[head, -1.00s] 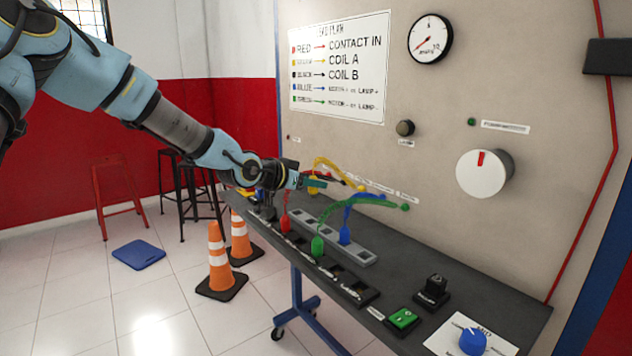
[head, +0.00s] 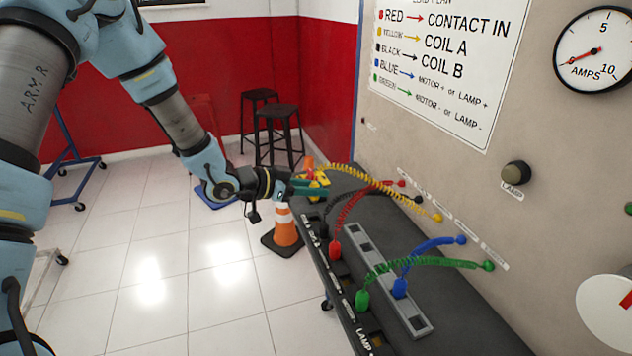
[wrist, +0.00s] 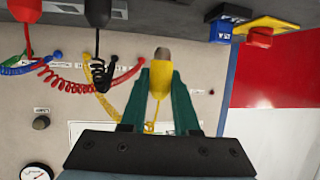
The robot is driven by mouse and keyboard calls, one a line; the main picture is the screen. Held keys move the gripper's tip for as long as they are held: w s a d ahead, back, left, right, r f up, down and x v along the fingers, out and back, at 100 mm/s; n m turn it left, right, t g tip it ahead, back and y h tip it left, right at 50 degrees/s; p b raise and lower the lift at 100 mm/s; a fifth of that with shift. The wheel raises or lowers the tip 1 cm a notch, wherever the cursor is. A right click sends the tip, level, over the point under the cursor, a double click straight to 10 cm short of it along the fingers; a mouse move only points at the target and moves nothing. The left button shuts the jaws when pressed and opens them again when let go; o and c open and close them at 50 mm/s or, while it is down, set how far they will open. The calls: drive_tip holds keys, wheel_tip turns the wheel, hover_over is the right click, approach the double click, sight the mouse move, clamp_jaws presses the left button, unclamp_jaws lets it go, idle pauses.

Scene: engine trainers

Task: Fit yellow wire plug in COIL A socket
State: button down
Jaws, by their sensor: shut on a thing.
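My gripper (head: 312,188) has green fingers and is over the far end of the dark bench in the head view. In the wrist view my gripper (wrist: 161,78) is shut on the yellow wire plug (wrist: 158,85), whose grey tip points away from the palm. Its coiled yellow wire (head: 385,184) runs to a yellow terminal (head: 437,217) on the panel. The plug is held clear of the bench in the wrist view. The COIL A socket cannot be picked out; the small labels there are unreadable. The wall chart matches yellow with COIL A (head: 445,46).
The red plug (head: 334,250) and black plug (wrist: 98,12) stand at the bench's socket row. Green (head: 362,300) and blue (head: 400,288) plugs stand nearer, by a grey strip (head: 418,326). Their coiled wires cross the bench. A cone (head: 285,227) stands beside it.

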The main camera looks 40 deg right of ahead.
drive_tip(key=shift+f+b, duration=1.7)
drive_tip(key=shift+f, duration=0.85)
drive_tip(key=shift+f+b, duration=0.7)
drive_tip(key=shift+f, duration=0.1)
drive_tip(key=c, duration=0.9)
unclamp_jaws()
drive_tip(key=p+v, duration=0.1)
drive_tip(key=v, duration=0.1)
drive_tip(key=r+p+v, duration=0.1)
drive_tip(key=v, duration=0.2)
drive_tip(key=shift+s+d, duration=0.1)
drive_tip(key=shift+d, duration=0.15)
drive_tip(key=shift+p, duration=0.35)
wheel_tip(320, 180, up, 5)
drive_tip(key=p, duration=0.3)
drive_tip(key=shift+p, duration=0.3)
